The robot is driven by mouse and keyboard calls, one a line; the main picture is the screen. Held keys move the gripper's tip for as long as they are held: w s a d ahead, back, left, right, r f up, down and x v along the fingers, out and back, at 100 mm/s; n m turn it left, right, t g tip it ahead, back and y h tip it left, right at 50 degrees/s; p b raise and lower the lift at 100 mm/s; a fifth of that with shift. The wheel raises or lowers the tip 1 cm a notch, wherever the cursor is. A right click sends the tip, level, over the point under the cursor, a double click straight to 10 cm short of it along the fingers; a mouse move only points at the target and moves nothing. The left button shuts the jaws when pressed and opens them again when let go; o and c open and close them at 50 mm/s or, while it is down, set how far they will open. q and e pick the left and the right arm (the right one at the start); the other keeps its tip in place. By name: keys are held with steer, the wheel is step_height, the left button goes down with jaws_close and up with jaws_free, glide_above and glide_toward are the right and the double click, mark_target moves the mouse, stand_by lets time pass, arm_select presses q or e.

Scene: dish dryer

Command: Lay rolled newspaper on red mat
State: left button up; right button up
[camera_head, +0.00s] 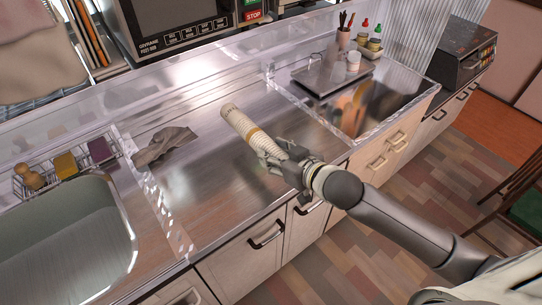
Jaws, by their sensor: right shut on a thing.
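The rolled newspaper (238,122) is a pale, ribbed roll with a tan band near its lower end. My right gripper (268,148) is shut on the lower end of the roll and holds it over the steel counter. The roll slants toward the upper left; I cannot tell whether it touches the counter. An orange-red flat area (498,130) shows on the floor at the far right; I cannot tell whether it is the red mat. My left gripper is out of view.
A grey crumpled cloth (163,146) lies on the counter left of the roll. A sink (70,245) is at the lower left. A tray (332,74) with small jars stands at the back right. A microwave (185,25) is behind. A chair (525,200) stands at the right edge.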

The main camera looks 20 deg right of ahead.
steer(key=w+f, duration=0.2)
steer(key=w+d+f, duration=0.1)
steer(key=w+f, duration=0.1)
steer(key=shift+w+d+f, duration=0.2)
steer(key=shift+w+f, duration=0.2)
steer(key=shift+w+d+f, duration=0.15)
steer(key=shift+w+f, duration=0.35)
steer(key=shift+f, duration=0.2)
step_height(320, 180, down, 2)
steer(key=shift+f, duration=0.2)
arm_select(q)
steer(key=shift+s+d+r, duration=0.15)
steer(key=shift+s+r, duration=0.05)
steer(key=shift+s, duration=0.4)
arm_select(e)
steer(key=shift+f, duration=0.45)
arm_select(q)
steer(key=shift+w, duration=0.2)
arm_select(e)
steer(key=o, duration=1.1)
steer(key=shift+f, duration=0.15)
